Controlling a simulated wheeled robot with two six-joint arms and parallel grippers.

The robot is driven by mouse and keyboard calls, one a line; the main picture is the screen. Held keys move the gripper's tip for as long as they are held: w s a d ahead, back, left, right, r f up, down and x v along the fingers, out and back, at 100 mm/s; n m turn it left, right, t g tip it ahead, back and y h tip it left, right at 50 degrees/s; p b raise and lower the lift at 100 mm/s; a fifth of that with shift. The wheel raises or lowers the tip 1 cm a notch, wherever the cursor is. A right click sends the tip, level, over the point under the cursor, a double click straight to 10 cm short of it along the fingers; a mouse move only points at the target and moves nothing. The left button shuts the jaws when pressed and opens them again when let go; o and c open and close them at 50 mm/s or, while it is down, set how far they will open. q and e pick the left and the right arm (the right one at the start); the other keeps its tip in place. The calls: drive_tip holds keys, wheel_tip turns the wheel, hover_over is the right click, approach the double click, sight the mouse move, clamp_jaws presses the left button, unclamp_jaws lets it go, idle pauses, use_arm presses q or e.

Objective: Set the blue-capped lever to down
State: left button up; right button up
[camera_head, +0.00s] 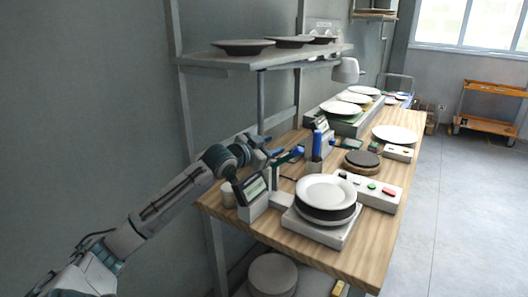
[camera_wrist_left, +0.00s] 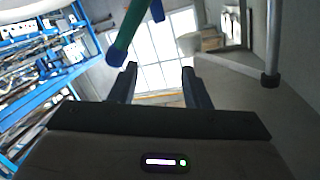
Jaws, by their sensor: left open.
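The lever is a dark green rod with a blue cap (camera_head: 298,150), slanting above the wooden bench in the head view. In the left wrist view a green rod with a blue cap (camera_wrist_left: 117,54) hangs in the upper middle, in front of the left finger. My left gripper (camera_head: 268,148) is at the lever's left in the head view, close to it; contact cannot be told. In the left wrist view its two fingers (camera_wrist_left: 159,84) are spread, with nothing held between them. The lever's base is partly hidden. My right gripper is not in view.
An upright blue cylinder (camera_head: 317,141) stands close to the right of the lever. Below are a small display (camera_head: 254,196), stacked plates (camera_head: 325,190) and a button box (camera_head: 376,190). A shelf with dark plates (camera_head: 243,47) hangs above.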

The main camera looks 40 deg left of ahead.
use_arm(q)
drive_tip(key=shift+s+d+r+b, duration=0.15)
drive_tip(key=shift+s+b, duration=0.1)
drive_tip(key=shift+s, duration=0.6)
drive_tip(key=shift+s+a+r+b, duration=0.1)
drive_tip(key=shift+s+b, duration=0.15)
drive_tip(key=shift+s, duration=0.55)
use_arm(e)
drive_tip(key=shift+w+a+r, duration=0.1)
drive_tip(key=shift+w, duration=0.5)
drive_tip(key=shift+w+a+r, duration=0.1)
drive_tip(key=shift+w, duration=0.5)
